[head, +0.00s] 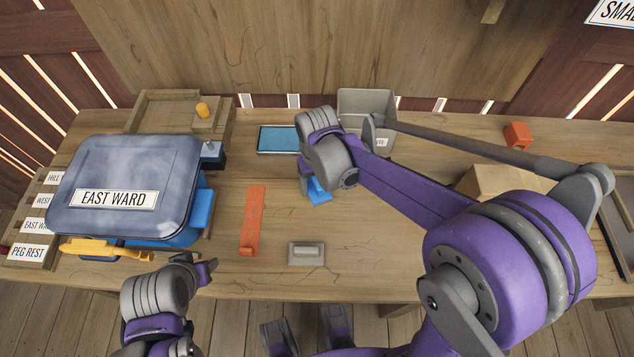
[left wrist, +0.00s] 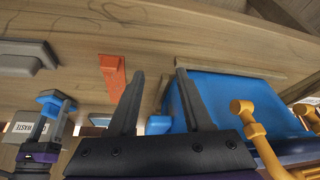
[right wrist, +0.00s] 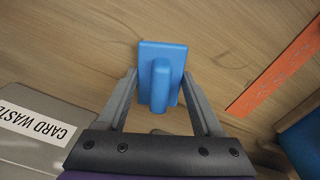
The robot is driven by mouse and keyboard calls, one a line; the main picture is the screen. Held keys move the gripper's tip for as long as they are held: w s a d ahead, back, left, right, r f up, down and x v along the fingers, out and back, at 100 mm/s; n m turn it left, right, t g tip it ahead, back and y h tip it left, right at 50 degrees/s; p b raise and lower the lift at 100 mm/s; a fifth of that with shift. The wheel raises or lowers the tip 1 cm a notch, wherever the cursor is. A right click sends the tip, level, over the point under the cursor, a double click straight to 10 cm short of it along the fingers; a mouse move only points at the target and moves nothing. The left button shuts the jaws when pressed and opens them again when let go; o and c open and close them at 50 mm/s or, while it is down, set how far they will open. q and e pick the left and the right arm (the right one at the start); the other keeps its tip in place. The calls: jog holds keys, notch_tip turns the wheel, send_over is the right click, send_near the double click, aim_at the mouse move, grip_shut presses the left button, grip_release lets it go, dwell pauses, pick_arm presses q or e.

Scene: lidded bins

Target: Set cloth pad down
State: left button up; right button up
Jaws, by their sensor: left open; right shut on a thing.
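The cloth pad (head: 318,191) is a blue block with a raised grip, partly hidden under my right gripper in the head view. In the right wrist view the pad (right wrist: 160,58) sits between the two fingers of my right gripper (right wrist: 160,80), which are shut on its grip. The pad is close over the bench; I cannot tell whether it touches. My left gripper (left wrist: 160,75) is open and empty, by the front edge of the bench below the big bin in the head view.
The blue EAST WARD bin (head: 125,178) with a yellow handle stands at left. An orange strip (head: 252,222), a grey block with a grip (head: 306,254) and a blue-faced tray (head: 278,139) lie mid-bench. A grey CARD WASTE bin (right wrist: 40,135) stands behind my right gripper.

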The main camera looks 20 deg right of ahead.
pick_arm(q)
jog(key=shift+f, duration=0.15)
pick_arm(e)
jog(key=shift+f, duration=0.2)
jog(key=o, duration=1.3)
pick_arm(q)
jog(key=shift+r, duration=0.25)
pick_arm(e)
jog(key=shift+r, duration=0.3)
notch_tip(320, 180, up, 12)
jog(key=p, duration=0.1)
pick_arm(q)
jog(key=shift+w+r, duration=0.15)
jog(key=shift+r, duration=0.5)
pick_arm(e)
jog(key=s+d+f+t, duration=0.2)
jog(key=s+d+f, duration=0.1)
jog(key=s, duration=0.4)
jog(key=s+d+f+m+t, duration=0.1)
jog(key=s+d+f+t, duration=0.2)
jog(key=s, duration=0.5)
jog(key=shift+d, duration=0.3)
